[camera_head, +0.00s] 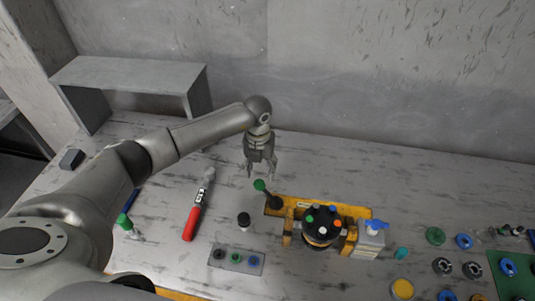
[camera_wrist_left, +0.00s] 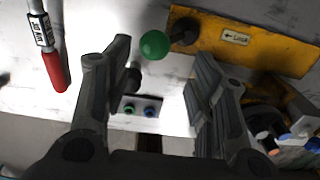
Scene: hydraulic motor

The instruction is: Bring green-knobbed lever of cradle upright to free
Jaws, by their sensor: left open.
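The yellow cradle (camera_head: 348,211) stands on the table right of centre and holds a dark round motor (camera_head: 321,228). Its lever ends in a green knob (camera_head: 260,185) and leans out to the left from a dark pivot (camera_head: 275,202) at the cradle's left end. In the left wrist view the green knob (camera_wrist_left: 155,44) shows between and beyond the fingers, beside the yellow plate (camera_wrist_left: 235,42). My left gripper (camera_head: 261,174) points down just behind and above the knob. It is open and empty, apart from the knob as far as I can tell. My right gripper is not in view.
A red-handled tool (camera_head: 194,215) lies left of the cradle. A black-capped bottle (camera_head: 244,220) and a grey plate with round buttons (camera_head: 236,260) stand in front. A blue-topped dispenser (camera_head: 371,237) stands right of the cradle. Several round parts lie farther right.

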